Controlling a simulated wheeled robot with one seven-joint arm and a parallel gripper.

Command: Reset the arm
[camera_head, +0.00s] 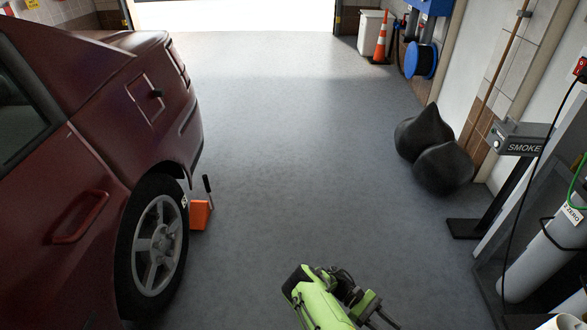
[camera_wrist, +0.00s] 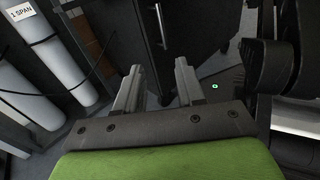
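My green arm (camera_head: 315,303) reaches in from the bottom edge of the head view, over the bare floor. My gripper (camera_head: 381,314) is at its end, low in the picture and right of the middle, pointing to the lower right. In the wrist view my gripper (camera_wrist: 160,75) shows two grey fingers standing apart with nothing between them. It is open and empty. Beyond the fingers are a dark cabinet front (camera_wrist: 165,38) with a handle and grey cylinders at the left. The rest of my arm is cut off by the frame.
A dark red car (camera_head: 100,130) fills the left side. An orange block (camera_head: 199,214) with a black handle is beside its wheel (camera_head: 158,245). Dark bags (camera_head: 440,165), a SMOKE stand (camera_head: 520,150) and a gas cylinder (camera_head: 540,262) line the right. The middle floor is clear.

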